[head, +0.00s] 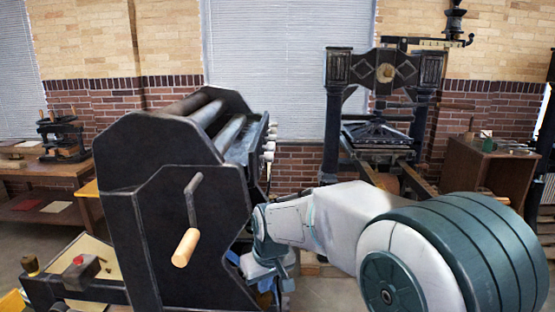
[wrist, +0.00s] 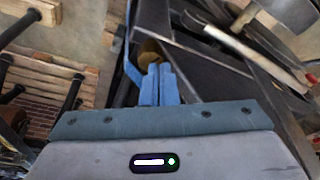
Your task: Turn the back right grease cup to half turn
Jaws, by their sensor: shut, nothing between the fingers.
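A brass, rounded cup (wrist: 149,48) shows in the wrist view just beyond my fingertips, partly hidden by them; it looks like a grease cup on the dark press frame. I cannot tell whether the fingers touch it, nor how far it is turned. My gripper (wrist: 158,70) has its two blue fingers together, with nothing between them. In the head view my gripper is low at the right side of the roller press (head: 155,230), mostly hidden by my arm and the press.
The press has a crank with a wooden handle (head: 186,248) and several white knobs (head: 269,146) on its right side. A tall hand press (head: 385,100) and a wooden cabinet (head: 480,175) stand behind right.

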